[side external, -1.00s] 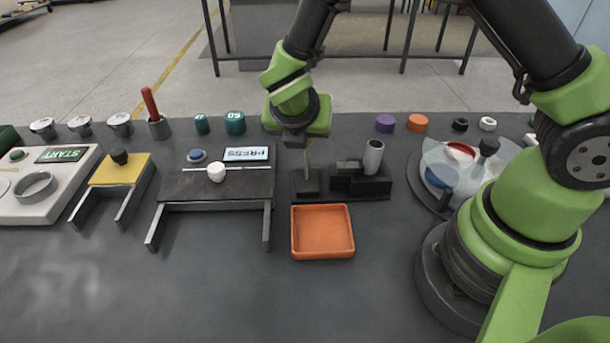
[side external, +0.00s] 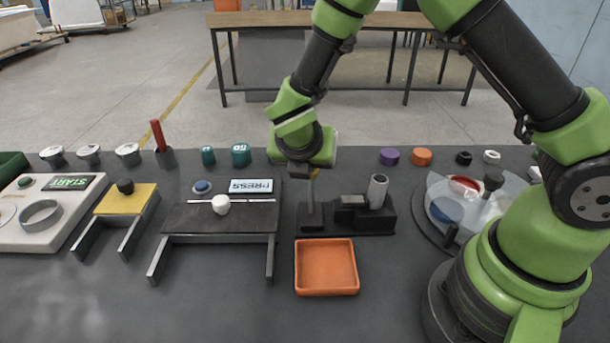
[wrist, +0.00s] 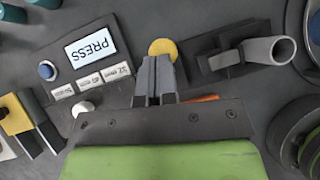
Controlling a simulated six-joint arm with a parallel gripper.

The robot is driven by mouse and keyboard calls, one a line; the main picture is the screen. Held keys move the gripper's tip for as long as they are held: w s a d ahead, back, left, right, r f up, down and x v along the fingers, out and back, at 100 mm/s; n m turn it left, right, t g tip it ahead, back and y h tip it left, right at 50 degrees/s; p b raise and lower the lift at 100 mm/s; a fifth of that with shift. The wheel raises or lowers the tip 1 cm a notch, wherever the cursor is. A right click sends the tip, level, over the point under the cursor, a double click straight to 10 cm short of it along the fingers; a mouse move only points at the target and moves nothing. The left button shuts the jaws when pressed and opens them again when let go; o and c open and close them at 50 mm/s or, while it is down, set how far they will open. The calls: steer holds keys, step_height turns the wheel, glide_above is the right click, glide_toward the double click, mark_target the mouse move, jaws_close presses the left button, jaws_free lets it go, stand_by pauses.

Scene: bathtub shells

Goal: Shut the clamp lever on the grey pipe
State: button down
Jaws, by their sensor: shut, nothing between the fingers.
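The grey pipe (side external: 377,191) stands upright at the right end of the dark clamp base (side external: 348,222). It shows tilted in the wrist view (wrist: 268,50), where a clamp jaw faces its side. A round yellow knob (wrist: 163,47) lies just beyond my fingertips and is partly covered by them; I take it for the lever's end. The lever's shaft is hidden in the wrist view. My gripper (wrist: 154,62) is shut and empty, pointing down at the left end of the clamp base in the side view (side external: 313,190). Whether it touches the knob I cannot tell.
An orange tray (side external: 326,289) lies in front of the clamp. A dark bench with a PRESS sign (side external: 251,185) stands to the left. A round station with a clear cover (side external: 464,203) is to the right. Several caps line the back. The table front left is clear.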

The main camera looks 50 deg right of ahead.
steer(key=s+a+r, duration=0.1)
steer(key=a+r, duration=0.3)
steer(key=r, duration=0.8)
steer(key=shift+s+a, duration=0.2)
steer(key=shift+s, duration=0.05)
steer(key=s+d+r+m+t+y, duration=0.1)
steer(key=s+r+m+y, duration=0.3)
steer(key=s+m, duration=0.5)
steer(key=s+d+r+m+t+y, duration=0.1)
steer(key=s+r+m+y, duration=0.3)
steer(key=s+m, duration=0.5)
steer(key=m+t, duration=0.1)
steer(key=m, duration=1)
steer(key=shift+s+d+r, duration=0.15)
steer(key=shift+s+d, duration=0.15)
steer(key=shift+d, duration=0.1)
